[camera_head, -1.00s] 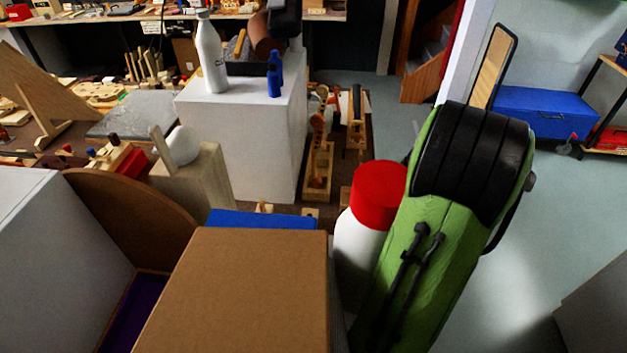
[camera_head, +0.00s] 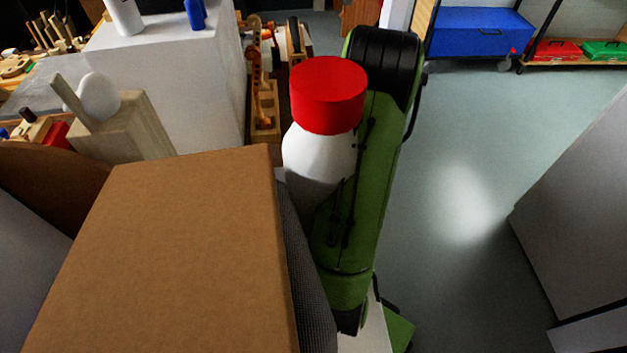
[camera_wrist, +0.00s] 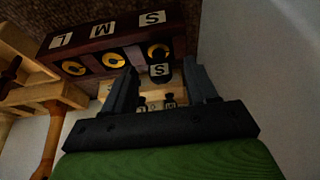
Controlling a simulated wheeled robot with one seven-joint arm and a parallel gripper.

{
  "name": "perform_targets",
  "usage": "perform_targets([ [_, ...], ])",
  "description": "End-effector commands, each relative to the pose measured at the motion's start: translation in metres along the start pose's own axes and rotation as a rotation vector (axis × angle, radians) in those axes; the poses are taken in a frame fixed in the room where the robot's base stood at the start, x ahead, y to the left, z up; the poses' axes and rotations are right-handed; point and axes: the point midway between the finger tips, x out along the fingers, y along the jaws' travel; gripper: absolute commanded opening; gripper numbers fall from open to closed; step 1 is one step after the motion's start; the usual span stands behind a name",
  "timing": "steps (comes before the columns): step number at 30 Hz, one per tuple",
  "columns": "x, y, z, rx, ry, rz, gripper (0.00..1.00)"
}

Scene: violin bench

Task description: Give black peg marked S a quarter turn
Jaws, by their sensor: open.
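In the wrist view, a black peg marked S (camera_wrist: 160,71) stands at a dark wooden block (camera_wrist: 118,40) with yellow-rimmed holes and white labels L, M and S. The peg is by the hole under the S label. My gripper (camera_wrist: 158,64) is open, with one dark finger on each side of the peg in the picture. I see gaps and cannot tell whether the peg is fully between the fingertips. Smaller dark pegs with pale labels (camera_wrist: 169,99) show lower down between the fingers. The head view shows neither the peg nor my gripper.
In the wrist view, a wooden frame (camera_wrist: 45,95) stands left of the block and a pale surface lies right. In the head view, a cardboard box (camera_head: 170,250) and a white bottle with a red cap (camera_head: 325,110) stand close.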

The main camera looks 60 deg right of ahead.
Motion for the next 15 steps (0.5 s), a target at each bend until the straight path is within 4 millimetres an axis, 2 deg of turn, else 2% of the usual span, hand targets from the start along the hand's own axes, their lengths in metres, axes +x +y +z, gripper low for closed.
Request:
perform_targets([
  [3, 0.0079, -0.0001, 0.0003, 0.001, -0.001, 0.0, 0.57],
  [10, 0.0077, 0.0001, 0.0, 0.001, -0.001, 0.001, 0.57],
  [15, 0.0074, 0.0001, -0.0001, 0.001, -0.001, 0.001, 0.31],
])
